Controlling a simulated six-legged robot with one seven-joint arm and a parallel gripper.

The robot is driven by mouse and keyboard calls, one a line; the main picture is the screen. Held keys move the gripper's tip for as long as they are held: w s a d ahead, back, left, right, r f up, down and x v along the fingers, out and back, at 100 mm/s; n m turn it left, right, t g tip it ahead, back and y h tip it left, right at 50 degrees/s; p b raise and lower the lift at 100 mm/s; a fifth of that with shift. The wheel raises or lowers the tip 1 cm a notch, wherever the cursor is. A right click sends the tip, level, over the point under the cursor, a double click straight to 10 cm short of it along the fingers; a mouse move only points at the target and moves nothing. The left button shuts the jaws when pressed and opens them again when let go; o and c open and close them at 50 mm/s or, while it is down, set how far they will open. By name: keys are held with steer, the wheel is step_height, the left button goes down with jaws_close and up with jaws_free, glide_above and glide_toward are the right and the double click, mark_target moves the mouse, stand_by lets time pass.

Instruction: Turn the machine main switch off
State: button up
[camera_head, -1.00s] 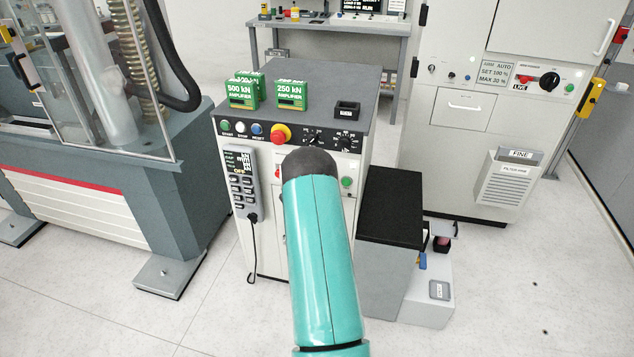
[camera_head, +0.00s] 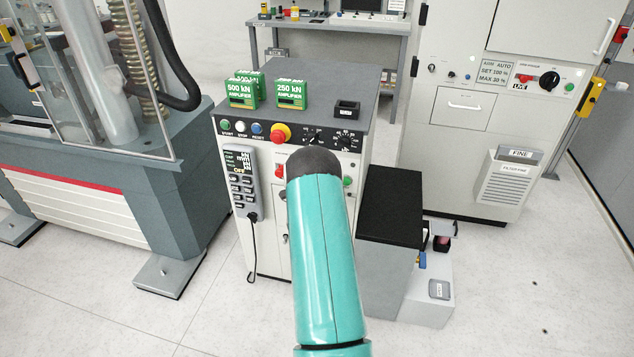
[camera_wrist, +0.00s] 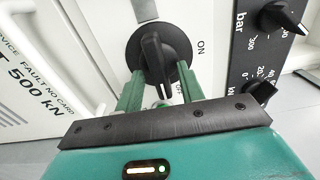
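The switch (camera_wrist: 160,50) is a black rotary knob with a light line on its raised grip, in the wrist view. ON is printed to its right, and a second label below it is partly hidden by a finger. My gripper (camera_wrist: 161,82) has its two green fingers on either side of the lower part of the knob, with visible gaps to the grip. It looks open; contact with the knob's rim cannot be told. In the head view my teal arm hides the gripper and this switch on the front of the white control cabinet (camera_head: 267,215).
A red emergency button (camera_head: 280,133) and small knobs (camera_head: 346,142) line the cabinet's upper edge. A handheld control panel (camera_head: 241,180) with a hanging cable is on its left front. A black-topped box (camera_head: 390,205) stands close on the right. Gauge knobs (camera_wrist: 283,17) are near my gripper.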

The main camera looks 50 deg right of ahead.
steer(key=v, duration=1.3)
steer(key=shift+s+a, duration=0.2)
steer(key=shift+a, duration=0.15)
